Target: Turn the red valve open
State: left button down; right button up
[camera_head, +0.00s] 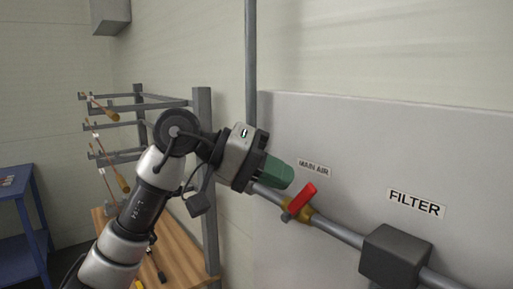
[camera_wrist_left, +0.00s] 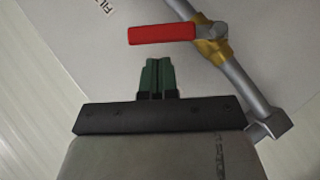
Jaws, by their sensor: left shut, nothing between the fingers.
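The red valve handle (camera_head: 302,197) sits on a brass valve body (camera_head: 294,212) on a grey pipe, under the "MAIN AIR" label. The handle stands at an angle across the pipe. In the left wrist view the red handle (camera_wrist_left: 162,34) lies above the fingertips, and the brass body (camera_wrist_left: 211,47) is to its right. My left gripper (camera_head: 287,176) has green fingers, shut and empty, just left of the handle and apart from it. It also shows in the left wrist view (camera_wrist_left: 158,62). My right gripper is not in view.
The pipe (camera_head: 337,231) runs down to the right into a dark grey filter box (camera_head: 394,255) below a "FILTER" label (camera_head: 416,203). A grey panel (camera_head: 350,130) stands behind. A rack (camera_head: 207,150), wooden bench (camera_head: 174,252) and blue table (camera_head: 30,210) are at left.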

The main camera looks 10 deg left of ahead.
pick_arm(q)
jog(key=shift+s+d+f, duration=0.4)
jog(key=shift+s+f, duration=0.1)
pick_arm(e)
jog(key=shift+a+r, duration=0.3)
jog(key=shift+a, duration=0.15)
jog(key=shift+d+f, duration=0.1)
